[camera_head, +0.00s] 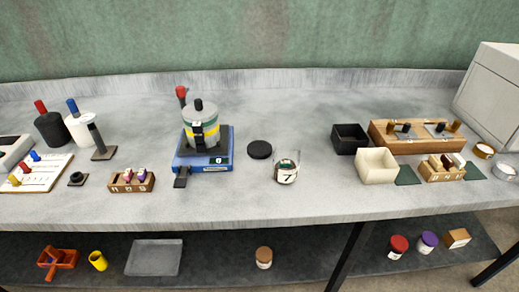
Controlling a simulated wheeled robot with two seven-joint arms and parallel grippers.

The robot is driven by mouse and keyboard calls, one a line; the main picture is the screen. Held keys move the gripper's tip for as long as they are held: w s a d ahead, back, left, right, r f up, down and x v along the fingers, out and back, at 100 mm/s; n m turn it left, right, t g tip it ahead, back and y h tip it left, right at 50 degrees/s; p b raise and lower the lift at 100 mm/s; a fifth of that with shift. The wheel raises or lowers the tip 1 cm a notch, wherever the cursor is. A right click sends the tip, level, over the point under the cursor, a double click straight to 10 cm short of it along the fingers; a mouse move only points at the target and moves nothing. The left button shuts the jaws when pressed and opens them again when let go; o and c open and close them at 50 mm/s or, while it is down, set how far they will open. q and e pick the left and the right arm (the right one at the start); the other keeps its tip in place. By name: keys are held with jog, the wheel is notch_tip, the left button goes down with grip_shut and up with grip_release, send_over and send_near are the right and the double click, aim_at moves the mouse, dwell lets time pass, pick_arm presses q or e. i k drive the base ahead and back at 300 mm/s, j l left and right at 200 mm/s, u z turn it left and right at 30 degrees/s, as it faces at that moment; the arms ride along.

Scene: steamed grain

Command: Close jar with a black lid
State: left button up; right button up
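A clear glass jar (286,168) with a white label reading 7 stands upright near the front middle of the table. Its top looks open, with no lid on it. A round black lid (259,149) lies flat on the table, just behind and to the left of the jar, apart from it. Neither of my grippers shows in the head view.
A blue device (204,160) with a grey canister (201,128) stands left of the lid. A black box (349,139) and a cream box (376,165) stand to the right. The table between jar and boxes is clear. A lower shelf (210,262) holds several items.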

aim_at(287, 155)
jog(key=i+j, duration=0.1)
jog(key=j, duration=0.45)
jog(key=i+j+z, duration=0.1)
jog(key=j, duration=0.5)
jog(key=i+j, duration=0.15)
jog(key=j, duration=0.4)
